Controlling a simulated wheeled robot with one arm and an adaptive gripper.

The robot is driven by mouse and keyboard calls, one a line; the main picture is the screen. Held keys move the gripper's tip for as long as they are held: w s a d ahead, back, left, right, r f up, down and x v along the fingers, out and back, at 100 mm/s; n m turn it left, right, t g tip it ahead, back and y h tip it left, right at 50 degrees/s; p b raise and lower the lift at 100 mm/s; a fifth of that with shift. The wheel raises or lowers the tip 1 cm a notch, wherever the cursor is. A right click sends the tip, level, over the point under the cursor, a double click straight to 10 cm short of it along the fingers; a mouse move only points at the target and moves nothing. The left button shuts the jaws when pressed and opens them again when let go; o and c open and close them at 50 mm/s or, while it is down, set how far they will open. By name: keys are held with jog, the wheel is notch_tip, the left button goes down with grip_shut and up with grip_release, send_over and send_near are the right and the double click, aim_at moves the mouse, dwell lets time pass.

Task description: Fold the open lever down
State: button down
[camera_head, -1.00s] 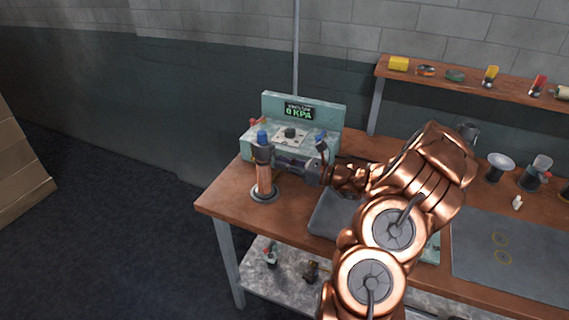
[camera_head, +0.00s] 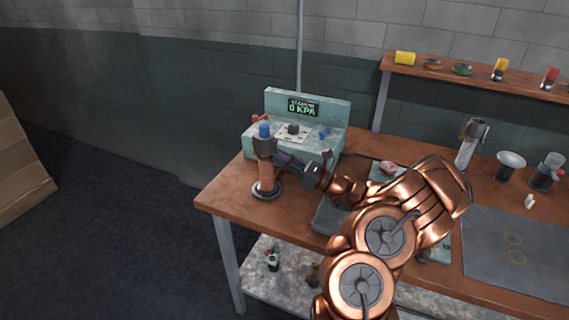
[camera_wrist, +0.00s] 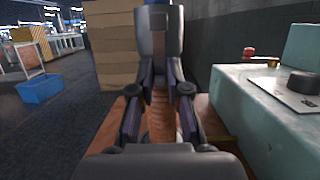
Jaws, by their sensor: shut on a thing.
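A copper-coloured post (camera_head: 265,174) stands upright in a dark ring base at the bench's left end. It has a dark collar (camera_head: 264,145) and a blue top (camera_head: 264,130). My gripper (camera_head: 278,158) reaches it from the right and is shut on the post at the collar. I cannot tell which lever is open.
The machine's display reads 0 KPA. A grey cylinder (camera_head: 468,145) and two small vessels stand on the bench at right, beside a dark mat (camera_head: 515,250). A wall shelf (camera_head: 475,78) holds several small items. The bench edge is close to the post's left.

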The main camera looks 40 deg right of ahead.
dwell(0.3)
jog(key=c, duration=1.2)
grip_release()
jog(key=shift+o, duration=0.2)
notch_tip(320, 180, up, 10)
